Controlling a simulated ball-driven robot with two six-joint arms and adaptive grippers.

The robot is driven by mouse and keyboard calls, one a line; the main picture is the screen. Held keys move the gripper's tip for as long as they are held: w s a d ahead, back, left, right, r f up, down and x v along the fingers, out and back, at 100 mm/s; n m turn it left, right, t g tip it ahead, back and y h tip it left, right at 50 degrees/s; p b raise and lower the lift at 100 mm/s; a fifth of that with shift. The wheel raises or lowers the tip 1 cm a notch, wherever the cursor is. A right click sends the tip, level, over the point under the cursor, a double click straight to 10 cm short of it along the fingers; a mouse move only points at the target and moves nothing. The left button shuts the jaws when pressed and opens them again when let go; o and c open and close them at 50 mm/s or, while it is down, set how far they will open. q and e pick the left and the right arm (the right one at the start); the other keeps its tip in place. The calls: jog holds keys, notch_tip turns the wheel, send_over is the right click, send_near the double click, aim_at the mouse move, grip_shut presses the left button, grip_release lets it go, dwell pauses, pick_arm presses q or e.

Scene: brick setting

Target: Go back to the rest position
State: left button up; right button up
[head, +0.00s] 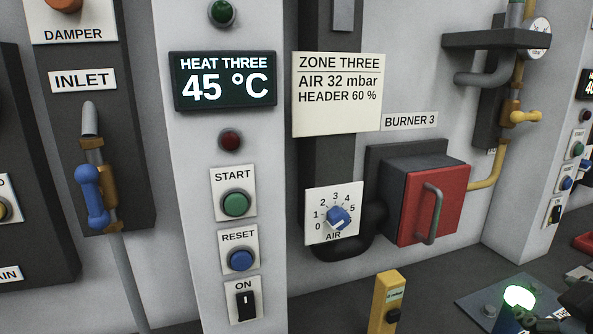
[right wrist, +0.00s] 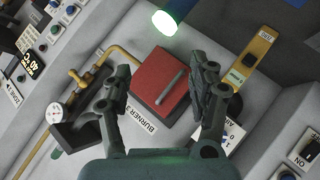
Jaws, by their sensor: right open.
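My right gripper (head: 545,318) shows only partly, as dark fingers at the lower right corner of the head view. In the right wrist view my right gripper (right wrist: 162,76) is open, with its two dark fingers wide apart and nothing between them but the wall beyond. Behind the gap is the red burner box (right wrist: 162,80) with its grey handle, which also shows in the head view (head: 457,195). My left gripper is in neither view.
A glowing green-white lamp (head: 518,297) is close to my right gripper. A yellow post (head: 387,300) stands left of it. The wall carries an AIR dial (head: 339,217), a HEAT THREE display (head: 223,81), buttons, and a yellow pipe (head: 487,177).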

jog(key=s+a+f+m+g+y, duration=0.2)
jog(key=s+a+f+g, duration=0.2)
jog(key=s, duration=0.3)
jog(key=s+a+f+m+g+y, duration=0.25)
jog(key=s+a+f, duration=0.2)
jog(key=s, duration=0.35)
jog(key=s+d+f+g+b, duration=0.15)
jog(key=f+b, duration=0.35)
jog(key=f, duration=1.3)
jog(key=d+f+b, duration=0.2)
jog(key=f+b, duration=0.4)
jog(key=f, duration=1.2)
jog(key=s+f+g+b, duration=0.1)
jog(key=s+f+b, duration=0.3)
jog(key=s+f, duration=0.5)
jog(key=s+d+f+b, duration=0.1)
jog(key=s+f+b, duration=0.4)
jog(key=s+f, duration=0.4)
notch_tip(320, 180, down, 8)
jog(key=shift+s+r+g, duration=0.1)
jog(key=shift+s+g, duration=0.05)
jog(key=shift+g, duration=0.25)
jog(key=shift+d, duration=0.1)
